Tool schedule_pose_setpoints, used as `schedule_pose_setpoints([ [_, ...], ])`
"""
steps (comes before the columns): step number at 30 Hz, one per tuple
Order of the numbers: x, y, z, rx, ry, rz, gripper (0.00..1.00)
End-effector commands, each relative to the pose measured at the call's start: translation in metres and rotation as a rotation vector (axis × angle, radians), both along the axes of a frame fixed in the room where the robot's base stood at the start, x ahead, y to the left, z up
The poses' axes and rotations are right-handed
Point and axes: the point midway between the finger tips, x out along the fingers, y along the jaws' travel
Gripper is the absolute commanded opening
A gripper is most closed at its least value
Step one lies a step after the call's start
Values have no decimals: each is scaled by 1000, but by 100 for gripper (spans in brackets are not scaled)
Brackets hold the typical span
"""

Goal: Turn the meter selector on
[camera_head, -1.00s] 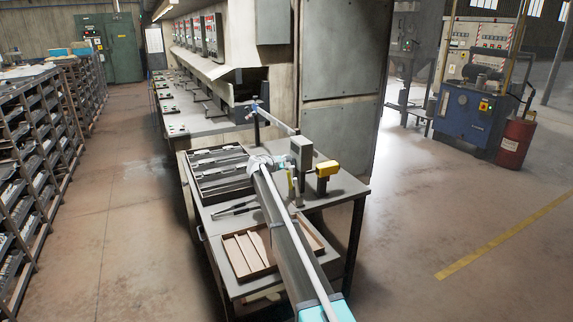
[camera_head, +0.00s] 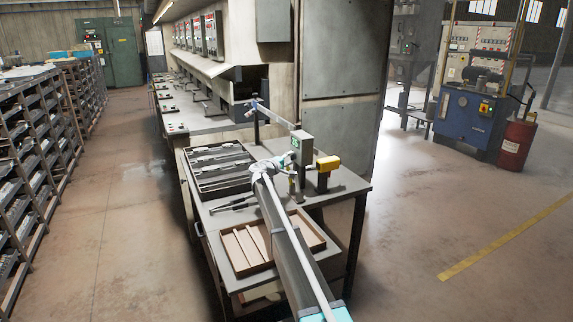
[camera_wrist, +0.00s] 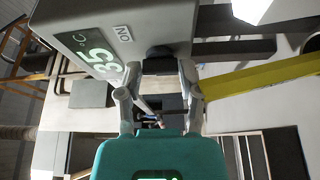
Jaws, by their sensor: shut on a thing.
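The meter (camera_head: 301,146) is a grey box on the bench beside my gripper. Its face shows a lit green display. In the wrist view the meter (camera_wrist: 85,18) fills the upper left, its display reading 35 °C beside a label "ON". A dark selector knob (camera_wrist: 160,52) sits on its underside in that picture. My gripper (camera_wrist: 158,68) has its two fingers at either side of this knob, shut on it. In the head view my gripper (camera_head: 287,162) is against the meter's lower left; the knob is hidden there.
A yellow device (camera_head: 327,163) stands close right of the meter. A slotted grey tray (camera_head: 220,190) lies left on the bench (camera_head: 345,184). A wooden tray (camera_head: 240,268) with strips lies at the front. Open floor is on the right.

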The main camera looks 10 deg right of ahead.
Motion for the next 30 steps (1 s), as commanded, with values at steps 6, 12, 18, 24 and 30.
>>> schedule_pose_setpoints([
  [6,-2,-8,-6,59,-187,-15,1],
  [12,-1,-8,-7,110,-356,-14,1],
  [18,0,-7,-7,154,-494,-13,1],
  [24,0,-7,-6,184,-583,-13,1],
  [30,0,-7,-5,196,-619,-13,1],
])
